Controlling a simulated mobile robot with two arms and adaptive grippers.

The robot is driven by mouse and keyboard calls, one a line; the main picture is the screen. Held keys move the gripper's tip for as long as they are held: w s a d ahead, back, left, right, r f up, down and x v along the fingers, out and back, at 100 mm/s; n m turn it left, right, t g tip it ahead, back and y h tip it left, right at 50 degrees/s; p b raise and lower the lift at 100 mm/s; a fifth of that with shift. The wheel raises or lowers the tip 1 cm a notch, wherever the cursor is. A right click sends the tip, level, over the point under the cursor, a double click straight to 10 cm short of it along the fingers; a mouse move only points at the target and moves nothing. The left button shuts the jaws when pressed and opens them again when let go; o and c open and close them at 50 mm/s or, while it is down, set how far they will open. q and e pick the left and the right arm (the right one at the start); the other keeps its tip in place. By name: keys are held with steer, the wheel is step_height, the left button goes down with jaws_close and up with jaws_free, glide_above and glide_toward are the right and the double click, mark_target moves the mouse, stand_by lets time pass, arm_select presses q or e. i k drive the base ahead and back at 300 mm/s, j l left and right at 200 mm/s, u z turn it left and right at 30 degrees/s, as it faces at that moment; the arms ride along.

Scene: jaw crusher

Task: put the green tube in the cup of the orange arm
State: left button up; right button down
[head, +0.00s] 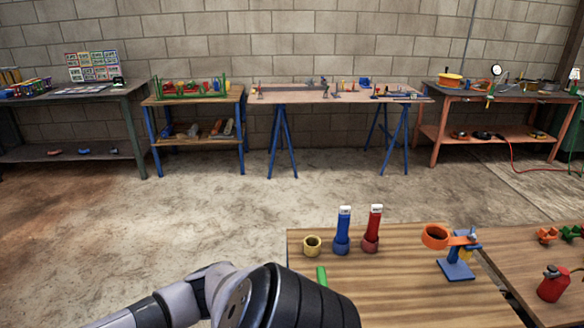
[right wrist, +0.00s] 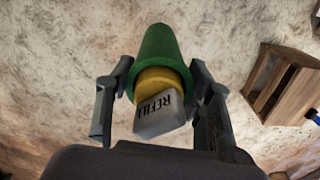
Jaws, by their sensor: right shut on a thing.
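The green tube (right wrist: 160,50) shows in the right wrist view, with a yellow collar and a pale cap marked REFILL facing the camera. My right gripper (right wrist: 162,88) is shut on it, a finger on each side. A short green piece (head: 321,275), likely the tube's end, shows in the head view beside a dark arm link of mine that hides the gripper. The orange arm (head: 462,240) stands on a blue base at the table's right, its ring-shaped orange cup (head: 435,236) pointing left and looking empty. My left gripper is not in view.
On the wooden table (head: 400,290) stand a yellow open holder (head: 312,245), a blue tube (head: 343,229) and a red tube (head: 373,229), left of the orange arm. A red bottle (head: 552,284) stands on the adjoining table. Benches line the far wall.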

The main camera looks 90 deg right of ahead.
mark_target(433, 242)
steer(key=k+l+u, duration=0.15)
steer(key=k+u, duration=0.15)
steer(key=k, duration=0.15)
steer(key=k+u, duration=0.35)
steer(key=k+l+z, duration=0.1)
steer(key=z, duration=3.2)
